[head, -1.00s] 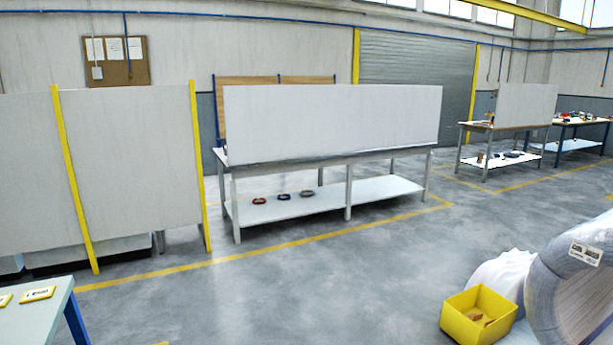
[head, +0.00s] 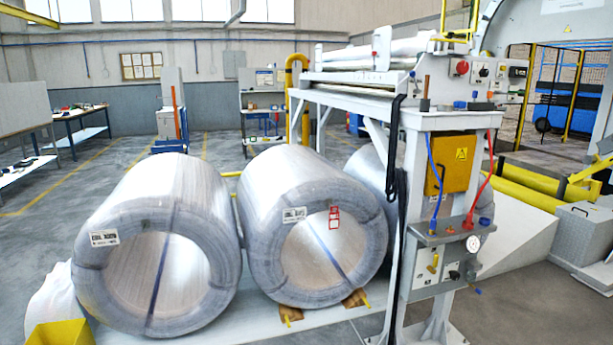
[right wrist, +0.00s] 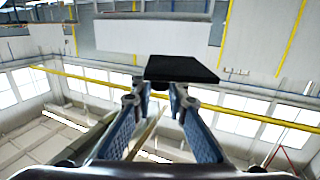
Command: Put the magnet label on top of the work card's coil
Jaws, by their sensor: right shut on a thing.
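My right gripper (right wrist: 158,90) shows only in the right wrist view. It is shut on a flat dark plate, the magnet label (right wrist: 182,69), seen from its black side. The head view shows wrapped coils lying on their sides with open ends facing me. The left coil (head: 110,217) has a white label with print too small to read. The middle coil (head: 262,200) has a white label and red marks on its rim. A third coil (head: 368,168) is mostly hidden behind a machine post. I cannot tell which is the work card's coil. My left gripper is in neither current view.
The wrapping machine (head: 418,150), with hoses and a control box, stands right of the middle coil. A yellow bin (head: 60,334) is at the bottom left. Wooden wedges (head: 355,299) lie under the middle coil. Open floor (head: 45,235) lies to the left.

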